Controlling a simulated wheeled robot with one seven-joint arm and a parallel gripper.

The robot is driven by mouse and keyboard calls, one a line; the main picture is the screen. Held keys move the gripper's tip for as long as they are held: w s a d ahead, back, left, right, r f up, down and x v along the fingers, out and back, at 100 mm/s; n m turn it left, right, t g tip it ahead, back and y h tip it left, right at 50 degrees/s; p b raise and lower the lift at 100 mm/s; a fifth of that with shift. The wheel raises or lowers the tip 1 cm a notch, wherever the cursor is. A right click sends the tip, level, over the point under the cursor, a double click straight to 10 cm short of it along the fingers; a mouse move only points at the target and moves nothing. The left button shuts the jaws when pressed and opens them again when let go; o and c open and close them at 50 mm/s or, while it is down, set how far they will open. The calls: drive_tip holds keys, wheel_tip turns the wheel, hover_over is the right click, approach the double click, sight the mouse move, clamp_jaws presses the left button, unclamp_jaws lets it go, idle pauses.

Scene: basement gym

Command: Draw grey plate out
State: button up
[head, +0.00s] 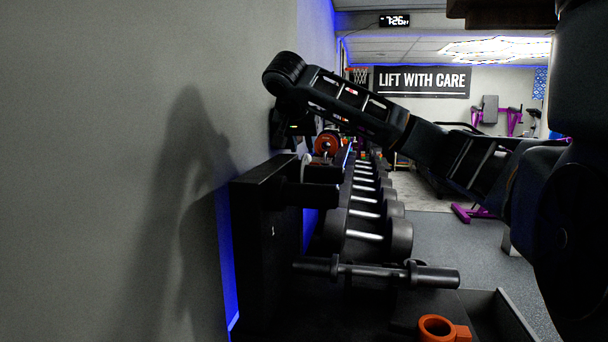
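My arm reaches from the right edge to the upper left and bends down at its wrist. My gripper (292,143) is a dark shape below the wrist, just above the black rack with pegs (268,225). Its fingers do not show clearly, so I cannot tell whether they are open or shut. A small light-grey rounded edge (306,166) shows at the top of the rack, just below the gripper. It may be part of the grey plate, but most of it is hidden. I cannot tell whether the gripper touches it.
A grey wall (100,180) stands close on the left. A row of dumbbells (368,237) runs back beside the rack. A dark bar (380,272) lies in front. An orange ring-shaped clamp (437,328) sits in a dark tray (512,322). An orange disc (327,143) is farther back. Floor (450,235) is open to the right.

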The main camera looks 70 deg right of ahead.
drive_tip(key=shift+x, duration=1.3)
drive_tip(key=shift+c, duration=0.3)
clamp_jaws()
